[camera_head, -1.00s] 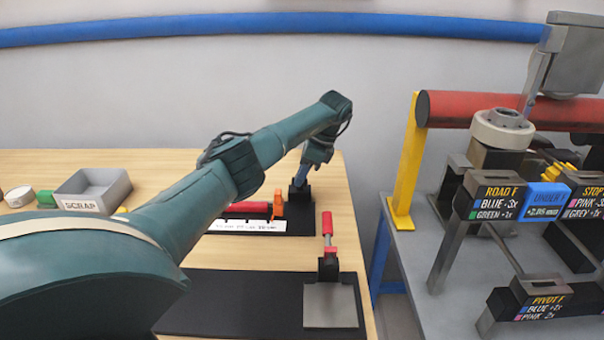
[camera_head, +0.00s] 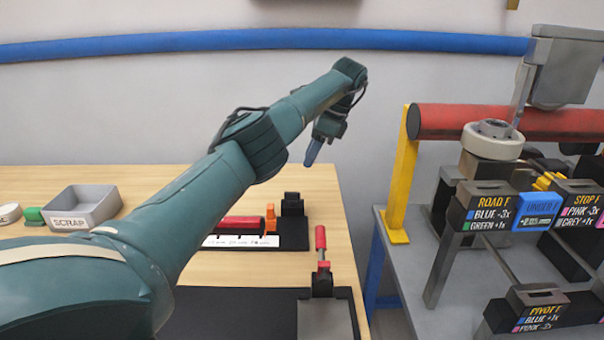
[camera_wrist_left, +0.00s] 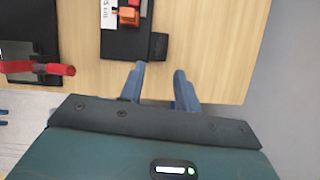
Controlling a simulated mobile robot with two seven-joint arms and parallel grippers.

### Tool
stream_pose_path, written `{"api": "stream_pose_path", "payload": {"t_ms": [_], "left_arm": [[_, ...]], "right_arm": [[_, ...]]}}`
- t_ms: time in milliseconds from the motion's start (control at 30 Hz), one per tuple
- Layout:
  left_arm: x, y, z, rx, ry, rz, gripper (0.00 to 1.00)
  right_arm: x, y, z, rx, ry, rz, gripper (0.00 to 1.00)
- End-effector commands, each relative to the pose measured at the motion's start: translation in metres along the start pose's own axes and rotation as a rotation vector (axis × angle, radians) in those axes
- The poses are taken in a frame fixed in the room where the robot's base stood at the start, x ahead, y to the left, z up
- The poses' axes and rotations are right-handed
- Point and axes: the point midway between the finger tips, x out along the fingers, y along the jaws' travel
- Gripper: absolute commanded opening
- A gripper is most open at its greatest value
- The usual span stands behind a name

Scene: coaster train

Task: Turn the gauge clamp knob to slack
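The gauge (camera_head: 262,241) is a black base on the wooden table with a white scale strip, a red bar and an orange piece (camera_head: 271,217). A dark block (camera_head: 292,204) stands at its right end; I cannot make out which part is the clamp knob, or its setting. In the left wrist view the orange piece (camera_wrist_left: 128,15) and dark block (camera_wrist_left: 158,46) show beyond the fingers. My left gripper (camera_head: 312,157) is above and behind the gauge's right end in the head view, touching nothing. Its blue fingers (camera_wrist_left: 159,70) are apart and empty. My right gripper is out of view.
A red-handled clamp (camera_head: 321,262) stands on a black plate nearer the front. A grey scrap tray (camera_head: 85,207) and a green piece (camera_head: 33,216) are at the left. Beyond the table's right edge is a grey bench with a yellow post (camera_head: 402,175), red pipe and labelled blocks.

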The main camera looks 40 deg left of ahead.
Motion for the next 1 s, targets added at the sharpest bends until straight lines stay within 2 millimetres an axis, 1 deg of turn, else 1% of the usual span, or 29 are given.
{"api": "stream_pose_path", "payload": {"t_ms": [33,100,267,567,1000], "left_arm": [[-0.007,0.0,0.0,-0.001,0.0,0.001,0.33],[-0.014,0.0,0.0,-0.001,0.0,0.002,0.33],[-0.022,0.0,0.001,-0.001,-0.001,0.001,0.33],[-0.023,0.0,0.0,0.0,-0.001,0.001,0.33],[-0.023,0.0,0.0,0.0,-0.001,0.001,0.33]], "right_arm": [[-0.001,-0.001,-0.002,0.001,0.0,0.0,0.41],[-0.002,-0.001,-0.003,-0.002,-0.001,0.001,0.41],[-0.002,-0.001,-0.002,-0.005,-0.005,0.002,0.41],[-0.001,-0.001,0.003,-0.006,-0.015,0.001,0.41],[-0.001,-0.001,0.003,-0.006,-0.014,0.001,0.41]]}}
